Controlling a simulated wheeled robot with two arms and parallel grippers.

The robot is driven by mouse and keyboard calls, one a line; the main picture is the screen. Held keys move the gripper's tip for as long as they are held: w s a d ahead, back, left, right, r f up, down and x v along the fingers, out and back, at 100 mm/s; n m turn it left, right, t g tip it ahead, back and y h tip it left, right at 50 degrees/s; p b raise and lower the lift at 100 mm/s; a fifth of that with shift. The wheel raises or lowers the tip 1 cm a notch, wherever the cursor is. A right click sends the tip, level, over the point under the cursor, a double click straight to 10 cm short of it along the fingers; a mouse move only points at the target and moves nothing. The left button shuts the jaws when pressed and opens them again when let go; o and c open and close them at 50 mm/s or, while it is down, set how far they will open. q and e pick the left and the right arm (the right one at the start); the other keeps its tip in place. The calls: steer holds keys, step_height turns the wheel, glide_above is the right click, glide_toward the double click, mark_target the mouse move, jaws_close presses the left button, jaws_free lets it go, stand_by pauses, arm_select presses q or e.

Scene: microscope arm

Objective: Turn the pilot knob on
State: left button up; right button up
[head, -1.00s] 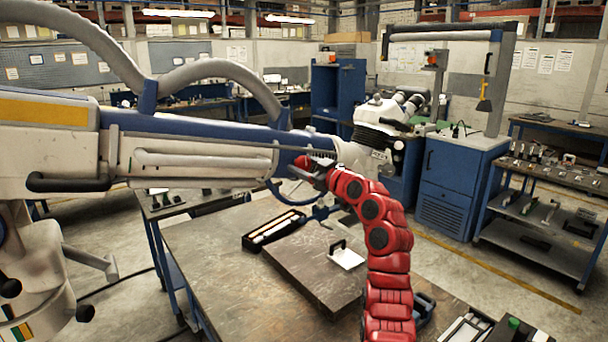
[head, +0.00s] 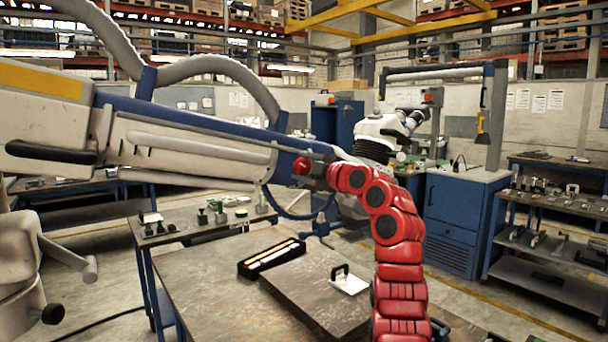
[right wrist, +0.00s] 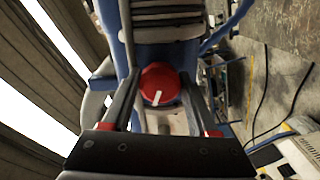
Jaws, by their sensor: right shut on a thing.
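The red knob (head: 302,166) sits on the side of the large white and blue microscope arm (head: 200,140), near its far end. My red right arm reaches up to it, and my right gripper (head: 318,172) is at the knob. In the right wrist view the knob (right wrist: 160,80) is round with a white pointer mark, slanted slightly from vertical. The fingers of my right gripper (right wrist: 160,74) lie on both sides of it and are shut on it. My left gripper is not in view.
A workbench (head: 210,285) below holds a dark tray with light bars (head: 271,257) and a plate with a handle (head: 348,280). Blue cabinets and shelves stand behind on the right.

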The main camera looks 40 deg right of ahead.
steer(key=n, duration=0.6)
steer(key=shift+n, duration=0.4)
stand_by(0.4)
steer(key=o, duration=1.4)
steer(key=shift+c, duration=0.2)
steer(key=shift+s, duration=0.1)
steer(key=s+a+b, duration=0.2)
steer(key=s+b, duration=0.1)
steer(key=s, duration=1.4)
steer(key=shift+f, duration=0.1)
